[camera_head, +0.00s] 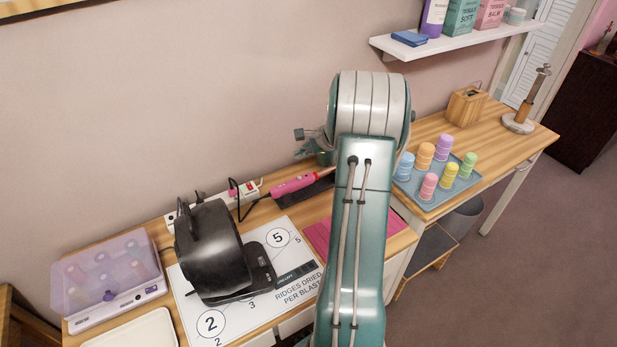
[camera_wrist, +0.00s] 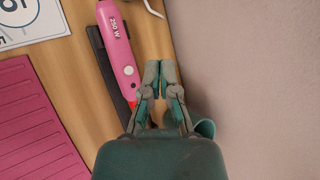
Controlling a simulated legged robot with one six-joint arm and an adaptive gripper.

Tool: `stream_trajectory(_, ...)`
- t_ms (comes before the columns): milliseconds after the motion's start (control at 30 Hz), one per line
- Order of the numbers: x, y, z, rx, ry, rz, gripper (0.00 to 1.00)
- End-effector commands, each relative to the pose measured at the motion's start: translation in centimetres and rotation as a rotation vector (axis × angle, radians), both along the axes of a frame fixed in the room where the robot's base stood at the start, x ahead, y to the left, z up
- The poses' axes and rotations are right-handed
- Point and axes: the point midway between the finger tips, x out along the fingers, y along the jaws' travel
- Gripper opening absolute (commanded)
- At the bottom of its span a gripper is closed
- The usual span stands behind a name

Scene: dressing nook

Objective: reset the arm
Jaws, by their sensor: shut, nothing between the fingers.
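My arm rises through the middle of the head view, with its teal link and pale ringed joint in front of the table. My gripper (camera_wrist: 160,72) points away in the wrist view, its two fingers together and nothing between them. In the head view it is mostly hidden behind the arm, with only a small part (camera_head: 308,135) showing to the left. It is above the back of the table, near the wall. A pink tool marked 250 W (camera_wrist: 119,45) lies to the left of the fingers in the wrist view; it also shows in the head view (camera_head: 293,186).
A black machine (camera_head: 212,250) stands on a printed white mat (camera_head: 215,322). A purple lidded box (camera_head: 110,280) is at left. A pink mat (camera_wrist: 40,120) lies near the gripper. A tray (camera_head: 410,188) of coloured rollers is at right, below a wall shelf (camera_head: 455,42).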

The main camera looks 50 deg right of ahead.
Motion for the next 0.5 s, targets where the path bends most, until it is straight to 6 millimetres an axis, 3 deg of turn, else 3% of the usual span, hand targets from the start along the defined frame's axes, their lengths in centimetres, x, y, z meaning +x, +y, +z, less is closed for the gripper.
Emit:
stream_trajectory(367,0.1,0.2,0.1,-0.004,0.000,0.005,0.00)
stream_trajectory(500,0.8,3.2,2.2,-0.061,0.008,0.094,0.00)
